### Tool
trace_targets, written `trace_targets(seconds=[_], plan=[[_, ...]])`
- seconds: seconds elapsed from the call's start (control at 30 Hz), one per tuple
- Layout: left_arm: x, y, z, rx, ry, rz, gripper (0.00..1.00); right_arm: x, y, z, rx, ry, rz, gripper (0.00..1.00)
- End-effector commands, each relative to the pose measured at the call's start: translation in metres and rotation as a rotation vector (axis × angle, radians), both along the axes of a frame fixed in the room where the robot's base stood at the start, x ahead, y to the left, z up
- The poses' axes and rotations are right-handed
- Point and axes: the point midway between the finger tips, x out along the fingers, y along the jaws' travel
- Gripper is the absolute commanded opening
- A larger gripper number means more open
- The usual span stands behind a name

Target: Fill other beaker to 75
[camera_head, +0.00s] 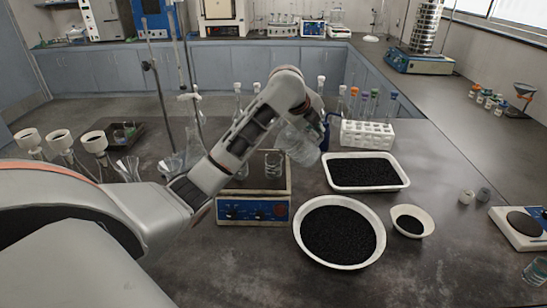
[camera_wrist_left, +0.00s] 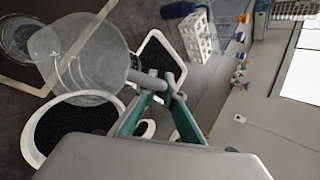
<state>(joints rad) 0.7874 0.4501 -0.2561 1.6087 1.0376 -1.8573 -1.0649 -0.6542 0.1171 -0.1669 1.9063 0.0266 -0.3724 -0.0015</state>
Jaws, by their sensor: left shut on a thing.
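My left gripper (camera_head: 306,112) is shut on a clear glass beaker (camera_head: 300,146), which is tilted in the air to the right of the hotplate (camera_head: 254,208). I cannot read the liquid level in either beaker. A third small beaker (camera_head: 535,270) stands at the right edge. My right gripper is not in view.
A round white bowl (camera_head: 372,259), a white tray (camera_head: 405,181) and a small dish (camera_head: 427,213) hold black granules. A white tube rack (camera_head: 366,136) stands behind. Flasks and a stand crowd the left. A scale (camera_head: 520,232) is at right.

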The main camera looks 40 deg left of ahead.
Motion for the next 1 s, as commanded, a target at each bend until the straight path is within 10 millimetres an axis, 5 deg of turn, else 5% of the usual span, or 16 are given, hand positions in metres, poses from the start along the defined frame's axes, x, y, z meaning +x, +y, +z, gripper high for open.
trace_targets(seconds=[1.0], plan=[[0.037, -0.027, -0.033, 0.235, 0.333, -0.001, 0.00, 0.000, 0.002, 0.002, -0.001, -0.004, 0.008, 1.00]])
